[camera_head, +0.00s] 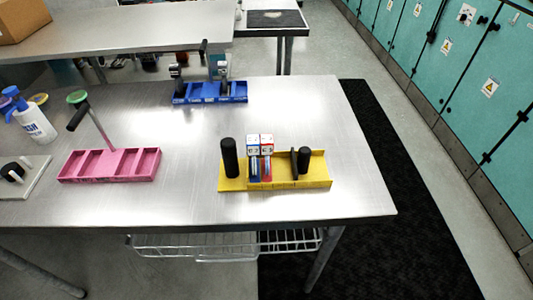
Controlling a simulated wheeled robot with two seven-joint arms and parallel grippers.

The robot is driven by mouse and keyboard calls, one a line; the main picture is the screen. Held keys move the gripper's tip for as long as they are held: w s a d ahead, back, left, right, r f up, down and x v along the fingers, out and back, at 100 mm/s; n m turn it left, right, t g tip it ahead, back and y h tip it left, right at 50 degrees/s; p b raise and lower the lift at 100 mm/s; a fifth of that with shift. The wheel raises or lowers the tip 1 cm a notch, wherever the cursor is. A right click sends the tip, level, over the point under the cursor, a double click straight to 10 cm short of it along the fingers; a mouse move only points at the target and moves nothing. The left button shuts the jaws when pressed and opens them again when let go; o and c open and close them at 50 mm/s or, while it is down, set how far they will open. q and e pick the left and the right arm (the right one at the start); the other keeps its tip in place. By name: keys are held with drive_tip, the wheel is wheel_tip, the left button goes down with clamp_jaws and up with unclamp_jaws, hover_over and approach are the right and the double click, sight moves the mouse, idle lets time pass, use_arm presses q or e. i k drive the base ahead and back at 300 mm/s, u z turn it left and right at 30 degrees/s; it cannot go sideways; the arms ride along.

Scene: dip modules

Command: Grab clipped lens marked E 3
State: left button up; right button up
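A yellow tray (318,175) stands near the front right of the steel table. Two small upright blocks stand side by side at its middle: a left block (253,143) with a white marked face above a blue lower part, and a right block (267,144) with a white marked face above a red lower part. The marks look like a letter and a digit but are too small to read surely. A black cylinder (229,157) stands upright left of them and a shorter black piece (303,160) right of them. Neither of my grippers is in view.
A pink divided tray (140,166) holds a tilted black-handled tool with a green disc. A blue tray (210,98) with tools stands at the back. A white bottle (36,121) and a white board (33,180) are at left. The steel table (300,110) is clear between trays.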

sight(266, 140)
drive_tip(key=k, duration=0.5)
drive_tip(key=u, duration=1.9)
drive_tip(key=i, duration=1.2)
drive_tip(key=z, duration=2.05)
